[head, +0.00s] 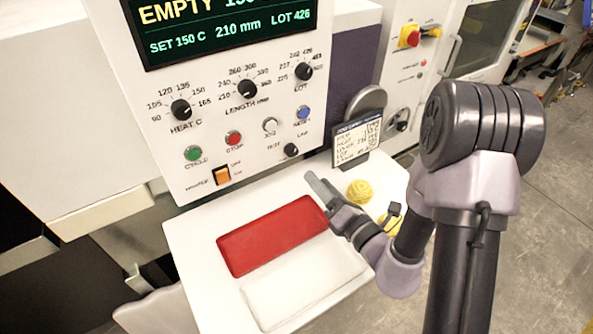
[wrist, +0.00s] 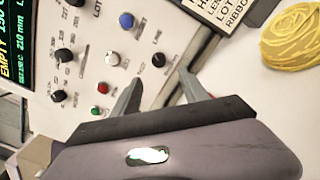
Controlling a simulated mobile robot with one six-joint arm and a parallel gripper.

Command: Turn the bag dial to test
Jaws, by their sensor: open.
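The small black dial (head: 291,150) sits at the lower right of the white control panel, with small lettering beside it that seems to read TEST on its left. In the wrist view the dial (wrist: 158,59) lies just beyond and between the fingertips. Its exact pointer direction is too small to tell. My gripper (head: 316,182) is below and right of the dial in the head view, over the white shelf and apart from the panel. In the wrist view my gripper (wrist: 162,86) has its two fingers spread with nothing between them.
Blue (head: 303,113), white (head: 270,125), red (head: 233,138) and green (head: 193,153) buttons are near the dial. A label card (head: 356,141) stands right of it. Red (head: 270,236) and white (head: 305,281) pads and a yellow ball (head: 360,191) lie on the shelf.

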